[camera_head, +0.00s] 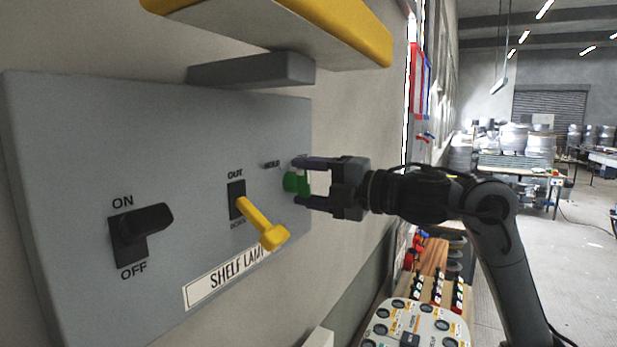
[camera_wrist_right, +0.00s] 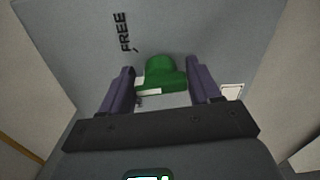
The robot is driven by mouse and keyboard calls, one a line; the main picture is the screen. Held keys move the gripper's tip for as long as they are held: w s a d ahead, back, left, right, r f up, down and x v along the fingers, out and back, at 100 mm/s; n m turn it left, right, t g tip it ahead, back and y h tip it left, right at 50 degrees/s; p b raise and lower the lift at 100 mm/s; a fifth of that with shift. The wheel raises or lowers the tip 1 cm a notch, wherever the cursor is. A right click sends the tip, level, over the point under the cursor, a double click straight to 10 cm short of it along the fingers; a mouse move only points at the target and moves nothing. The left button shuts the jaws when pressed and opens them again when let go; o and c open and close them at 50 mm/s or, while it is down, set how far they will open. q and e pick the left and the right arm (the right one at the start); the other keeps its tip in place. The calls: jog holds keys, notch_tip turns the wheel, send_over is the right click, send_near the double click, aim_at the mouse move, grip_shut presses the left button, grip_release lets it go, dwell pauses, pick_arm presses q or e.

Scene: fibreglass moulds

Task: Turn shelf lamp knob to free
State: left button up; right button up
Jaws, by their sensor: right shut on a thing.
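The green knob (camera_head: 291,182) is at the right end of the grey shelf lamp panel (camera_head: 75,150), beside a printed word that looks like HOLD. In the right wrist view the knob (camera_wrist_right: 165,75) has a white mark at its lower left, and the word FREE is printed up and left of it. My right gripper (camera_head: 303,182) reaches in from the right, one finger above and one below the knob, and is shut on it. Its fingers (camera_wrist_right: 161,82) also flank the knob in the wrist view. My left gripper is not in view.
A black ON/OFF switch (camera_head: 145,228) and a yellow lever (camera_head: 262,224) marked OUT stick out of the panel left of my gripper. A yellow-edged shelf (camera_head: 300,30) overhangs the panel. A control box (camera_head: 420,325) stands below right.

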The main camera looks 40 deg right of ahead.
jog(key=m+p, duration=0.1)
jog(key=m, duration=0.5)
jog(key=shift+f+m+p, duration=0.15)
jog(key=shift+m+p, duration=0.15)
jog(key=m, duration=0.2)
jog(key=shift+m+p, duration=0.3)
jog(key=shift+p, duration=0.05)
jog(key=shift+f+m, duration=0.15)
jog(key=shift+m, duration=0.45)
jog(key=o, duration=1)
jog(key=shift+c, duration=0.2)
